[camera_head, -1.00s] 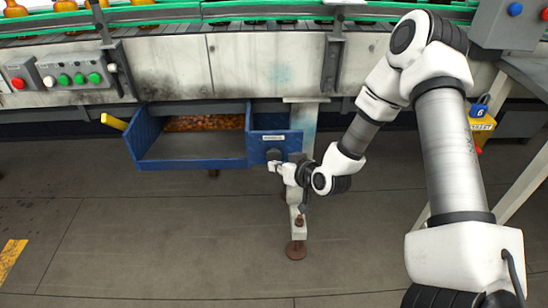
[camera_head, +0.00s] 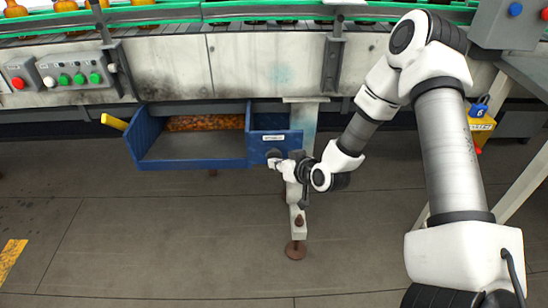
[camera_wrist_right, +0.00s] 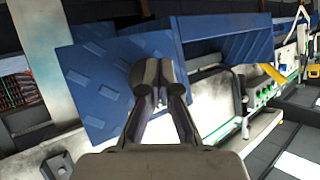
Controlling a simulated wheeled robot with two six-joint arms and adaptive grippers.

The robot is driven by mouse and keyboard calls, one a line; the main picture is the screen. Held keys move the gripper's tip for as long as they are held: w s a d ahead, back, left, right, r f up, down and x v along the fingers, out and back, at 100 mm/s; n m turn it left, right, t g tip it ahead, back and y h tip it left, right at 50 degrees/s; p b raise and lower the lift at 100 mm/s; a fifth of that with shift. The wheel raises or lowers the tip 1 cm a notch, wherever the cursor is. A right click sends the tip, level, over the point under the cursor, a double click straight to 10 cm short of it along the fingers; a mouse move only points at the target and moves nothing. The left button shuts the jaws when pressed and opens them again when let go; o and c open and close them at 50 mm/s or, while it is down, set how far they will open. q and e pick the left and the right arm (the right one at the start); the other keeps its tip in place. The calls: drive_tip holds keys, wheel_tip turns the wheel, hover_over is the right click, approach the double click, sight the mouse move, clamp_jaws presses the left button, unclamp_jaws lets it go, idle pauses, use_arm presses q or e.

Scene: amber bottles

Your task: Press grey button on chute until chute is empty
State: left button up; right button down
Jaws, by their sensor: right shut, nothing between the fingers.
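The blue chute (camera_head: 195,164) is on the front of the conveyor, with a brown-orange mass (camera_head: 205,123) in its back opening. A smaller blue box (camera_head: 275,118) with a white label adjoins its right side. A dark round piece (camera_head: 273,153) shows low on that box; I cannot tell whether it is the grey button. My right gripper (camera_head: 276,162) is at the front of the box, shut and empty. In the right wrist view its fingertips (camera_wrist_right: 158,80) are together in front of the blue panel (camera_wrist_right: 95,85); contact cannot be told. My left gripper is out of view.
The conveyor (camera_head: 270,65) runs along the back with amber bottles (camera_head: 65,5) on it. A panel with green buttons (camera_head: 78,78) and a red button (camera_head: 18,83) are at left. A yellow handle (camera_head: 114,121) projects left of the chute. The floor in front is clear.

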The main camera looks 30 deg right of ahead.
drive_tip(key=shift+w+d, duration=0.4)
drive_tip(key=shift+w, duration=0.25)
idle(0.7)
drive_tip(key=shift+s+a, duration=0.35)
drive_tip(key=shift+s, duration=0.25)
drive_tip(key=shift+s+a, duration=0.35)
drive_tip(key=shift+s, duration=0.2)
drive_tip(key=shift+s+a, duration=0.45)
drive_tip(key=shift+s, duration=0.25)
drive_tip(key=shift+s+a, duration=0.4)
drive_tip(key=shift+s, duration=0.3)
drive_tip(key=shift+s+a, duration=0.45)
drive_tip(key=shift+s, duration=0.25)
